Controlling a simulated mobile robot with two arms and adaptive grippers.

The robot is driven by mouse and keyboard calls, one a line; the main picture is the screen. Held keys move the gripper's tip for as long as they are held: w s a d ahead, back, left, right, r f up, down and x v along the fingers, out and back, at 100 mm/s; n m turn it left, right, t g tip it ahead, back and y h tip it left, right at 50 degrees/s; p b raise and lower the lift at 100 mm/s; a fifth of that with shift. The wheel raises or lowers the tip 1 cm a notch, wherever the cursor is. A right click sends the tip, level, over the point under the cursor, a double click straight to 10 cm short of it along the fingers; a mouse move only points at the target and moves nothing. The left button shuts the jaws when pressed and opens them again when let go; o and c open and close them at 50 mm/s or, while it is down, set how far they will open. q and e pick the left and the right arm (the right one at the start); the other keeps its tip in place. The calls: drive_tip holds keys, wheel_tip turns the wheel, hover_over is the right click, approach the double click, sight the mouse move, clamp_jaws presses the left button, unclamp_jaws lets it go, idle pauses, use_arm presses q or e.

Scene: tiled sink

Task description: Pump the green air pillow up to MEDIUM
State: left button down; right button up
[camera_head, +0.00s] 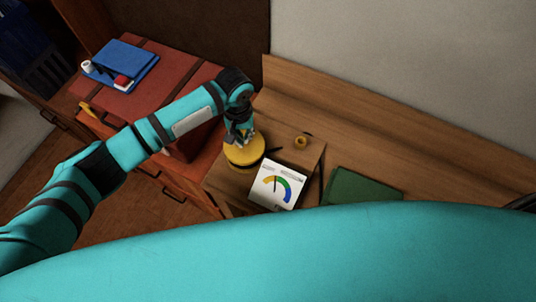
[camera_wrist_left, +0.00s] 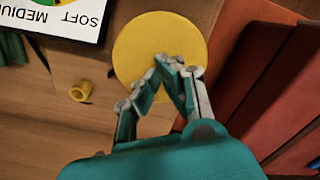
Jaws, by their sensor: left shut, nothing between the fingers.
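A round yellow pump pad (camera_head: 244,152) sits on a small wooden stand; it also shows in the left wrist view (camera_wrist_left: 150,38). My left gripper (camera_head: 241,140) is shut and empty, pointing down with its fingertips over the pad. In the left wrist view the fingertips (camera_wrist_left: 172,66) overlap the pad's lower middle; I cannot tell whether they touch it. A white gauge (camera_head: 277,186) with a yellow, green and blue arc stands beside the pad. Its needle points roughly up; the exact reading is too small to tell. The green air pillow (camera_head: 360,187) lies right of the gauge, partly hidden by my own teal body part.
A small yellow ring-like fitting (camera_head: 301,141) sits right of the pad; it also shows in the left wrist view (camera_wrist_left: 80,93). A red case (camera_head: 150,85) with a blue book (camera_head: 123,63) on it is at the left. A wooden back ledge (camera_head: 400,140) runs behind the stand.

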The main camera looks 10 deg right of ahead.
idle(0.3)
use_arm(q)
drive_tip(key=shift+f+b, duration=0.8)
drive_tip(key=shift+f, duration=1.3)
drive_tip(key=shift+s+f+b, duration=0.1)
drive_tip(key=shift+f+b, duration=0.35)
drive_tip(key=shift+f, duration=0.3)
wheel_tip(320, 180, up, 4)
drive_tip(key=p, duration=0.3)
drive_tip(key=shift+f, duration=0.25)
drive_tip(key=shift+r, duration=1.1)
